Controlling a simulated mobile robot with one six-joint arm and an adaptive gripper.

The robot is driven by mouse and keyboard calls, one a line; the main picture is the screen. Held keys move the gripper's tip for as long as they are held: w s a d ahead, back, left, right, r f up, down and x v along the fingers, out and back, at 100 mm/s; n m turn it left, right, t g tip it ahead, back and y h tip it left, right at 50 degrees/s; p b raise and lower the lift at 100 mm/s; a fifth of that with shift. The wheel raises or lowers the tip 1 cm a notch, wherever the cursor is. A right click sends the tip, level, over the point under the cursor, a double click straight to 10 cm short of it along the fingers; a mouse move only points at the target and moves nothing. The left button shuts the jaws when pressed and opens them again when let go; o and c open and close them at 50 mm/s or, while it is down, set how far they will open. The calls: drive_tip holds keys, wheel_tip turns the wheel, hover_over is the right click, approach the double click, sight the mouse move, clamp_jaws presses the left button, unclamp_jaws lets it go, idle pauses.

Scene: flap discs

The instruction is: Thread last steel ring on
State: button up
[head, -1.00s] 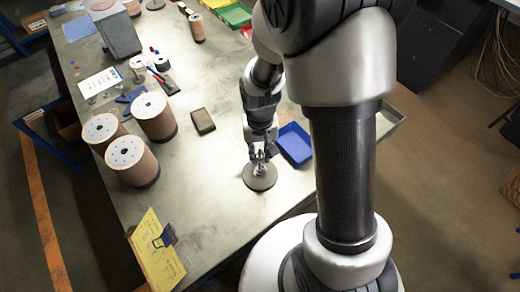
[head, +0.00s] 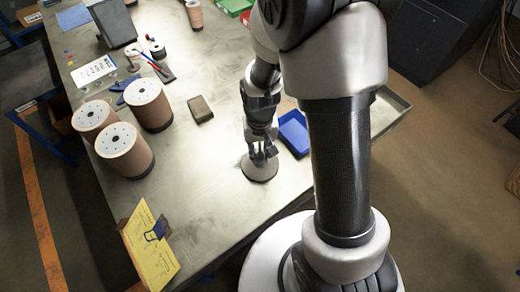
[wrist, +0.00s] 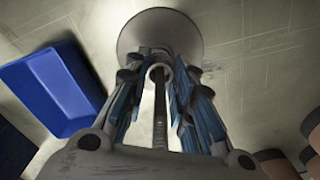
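A round grey disc base (head: 259,172) lies on the bench under my gripper; it fills the top middle of the wrist view (wrist: 160,22). A thin upright rod (wrist: 160,115) runs from it towards the wrist camera, between my fingers. A small steel ring (wrist: 158,72) sits between the fingertips and appears to be around the rod, low near the base. My gripper (wrist: 160,70) points down, its blue-padded fingers closed in on the ring's two sides. It also shows in the head view (head: 260,152). Anything below the ring is hidden.
A blue tray (head: 293,133) stands just right of my gripper; it shows at the left in the wrist view (wrist: 52,88). A brown block (head: 200,109) and several large spools (head: 124,150) stand to the left. A yellow sheet (head: 150,247) lies at the front edge.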

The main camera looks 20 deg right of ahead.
drive_tip(key=o, duration=0.5)
wheel_tip(320, 180, up, 12)
drive_tip(key=shift+r, duration=0.1)
idle(0.5)
drive_tip(key=shift+r+p, duration=0.75)
drive_tip(key=shift+p, duration=0.05)
drive_tip(key=shift+f, duration=0.1)
